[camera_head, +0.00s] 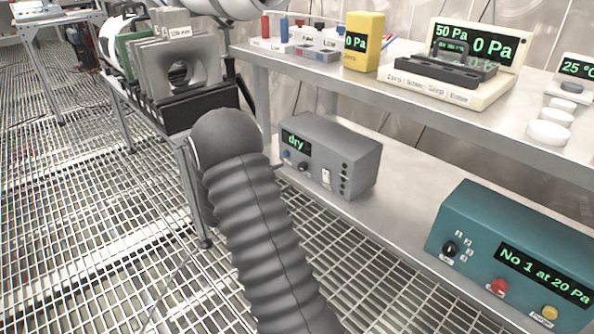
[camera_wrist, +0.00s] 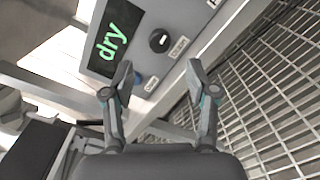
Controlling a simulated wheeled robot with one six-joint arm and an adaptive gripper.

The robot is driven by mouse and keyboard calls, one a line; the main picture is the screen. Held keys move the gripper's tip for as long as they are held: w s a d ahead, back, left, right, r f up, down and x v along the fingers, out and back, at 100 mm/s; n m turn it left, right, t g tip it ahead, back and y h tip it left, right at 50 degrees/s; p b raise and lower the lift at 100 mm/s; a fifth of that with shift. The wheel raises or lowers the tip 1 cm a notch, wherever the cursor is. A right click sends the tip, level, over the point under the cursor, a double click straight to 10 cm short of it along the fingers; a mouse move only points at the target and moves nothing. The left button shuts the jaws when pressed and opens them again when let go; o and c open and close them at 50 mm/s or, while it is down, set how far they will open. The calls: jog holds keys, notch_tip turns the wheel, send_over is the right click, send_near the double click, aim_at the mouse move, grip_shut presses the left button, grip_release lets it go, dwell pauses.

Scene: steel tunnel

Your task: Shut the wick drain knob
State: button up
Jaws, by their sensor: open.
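A grey box (camera_head: 350,150) with a green "dry" display sits on the lower shelf in the head view. Its front carries a blue knob (camera_head: 287,154) and a black knob (camera_head: 303,167). In the wrist view the black knob (camera_wrist: 159,41) has a white pointer mark and lies beyond the gap between my fingertips. The blue knob (camera_wrist: 138,79) is partly hidden behind the left finger. My gripper (camera_wrist: 160,78) is open and empty, apart from the panel.
A teal box (camera_head: 515,255) reading "No 1 at 20 Pa" stands at the right of the lower shelf (camera_head: 385,215). The upper shelf (camera_head: 420,105) overhangs the grey box and holds pressure displays. A holder with grey plates (camera_head: 185,75) stands at the left. The grating floor is open.

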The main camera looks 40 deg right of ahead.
aim_at(300, 168)
jog(key=d, duration=0.7)
jog(key=shift+w, duration=0.3)
jog(key=shift+a, duration=0.1)
jog(key=shift+c, duration=0.3)
grip_shut()
